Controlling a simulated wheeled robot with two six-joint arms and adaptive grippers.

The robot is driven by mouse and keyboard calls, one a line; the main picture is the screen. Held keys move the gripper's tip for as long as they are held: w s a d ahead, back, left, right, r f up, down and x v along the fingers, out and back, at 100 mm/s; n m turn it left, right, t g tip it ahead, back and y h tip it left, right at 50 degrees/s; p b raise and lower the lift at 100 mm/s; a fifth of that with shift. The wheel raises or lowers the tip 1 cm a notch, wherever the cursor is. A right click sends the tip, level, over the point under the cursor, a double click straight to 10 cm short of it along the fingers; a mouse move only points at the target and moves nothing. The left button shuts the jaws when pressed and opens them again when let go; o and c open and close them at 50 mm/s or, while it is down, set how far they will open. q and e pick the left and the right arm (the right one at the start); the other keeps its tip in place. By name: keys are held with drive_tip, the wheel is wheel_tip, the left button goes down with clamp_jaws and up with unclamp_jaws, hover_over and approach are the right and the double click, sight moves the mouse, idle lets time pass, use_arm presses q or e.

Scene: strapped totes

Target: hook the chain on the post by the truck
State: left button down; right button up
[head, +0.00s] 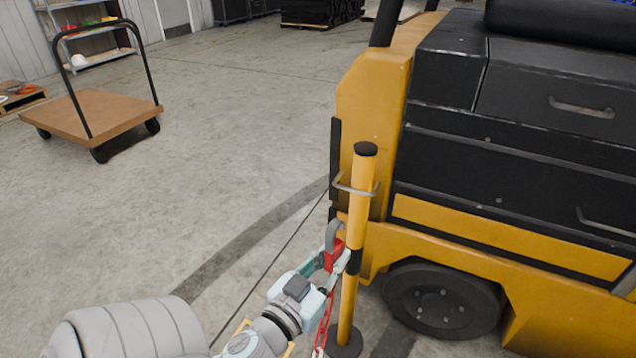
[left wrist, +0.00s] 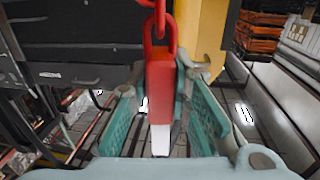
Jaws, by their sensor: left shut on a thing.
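The yellow post (head: 361,205) with a black cap and a black band stands beside the yellow and black truck (head: 375,100). A thin metal loop (head: 341,184) sticks out around its upper part. My left gripper (head: 333,262) is shut on the red end piece (head: 333,254) of the chain, just left of the post and below the loop. A grey hook (head: 334,231) rises above the red piece. The red chain (head: 323,325) hangs below. In the left wrist view, the red piece (left wrist: 160,85) sits between the teal fingers. My right gripper is out of view.
The truck's wheel (head: 443,300) is right of the post. A flat cart (head: 100,113) stands at the far left, with shelves (head: 95,58) behind it. The concrete floor between is open.

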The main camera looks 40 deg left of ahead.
use_arm(q)
drive_tip(key=w+a+f+y, duration=0.1)
drive_tip(key=w+a, duration=0.1)
drive_tip(key=w, duration=0.2)
drive_tip(key=w+a+n+p, duration=0.1)
drive_tip(key=w+a, duration=0.1)
drive_tip(key=w, duration=0.3)
drive_tip(key=w+a+f+y+p, duration=0.1)
drive_tip(key=w+a, duration=0.2)
drive_tip(key=w, duration=0.1)
drive_tip(key=shift+w+a+f+n+g+y, duration=0.1)
drive_tip(key=shift+w+f+n+g+y, duration=0.15)
drive_tip(key=shift+f+n+g+y, duration=0.1)
drive_tip(key=shift+f, duration=0.25)
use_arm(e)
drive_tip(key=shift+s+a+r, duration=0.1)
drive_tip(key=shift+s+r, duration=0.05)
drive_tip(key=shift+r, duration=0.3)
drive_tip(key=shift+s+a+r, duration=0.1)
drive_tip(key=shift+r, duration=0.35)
use_arm(q)
drive_tip(key=c, duration=1.4)
unclamp_jaws()
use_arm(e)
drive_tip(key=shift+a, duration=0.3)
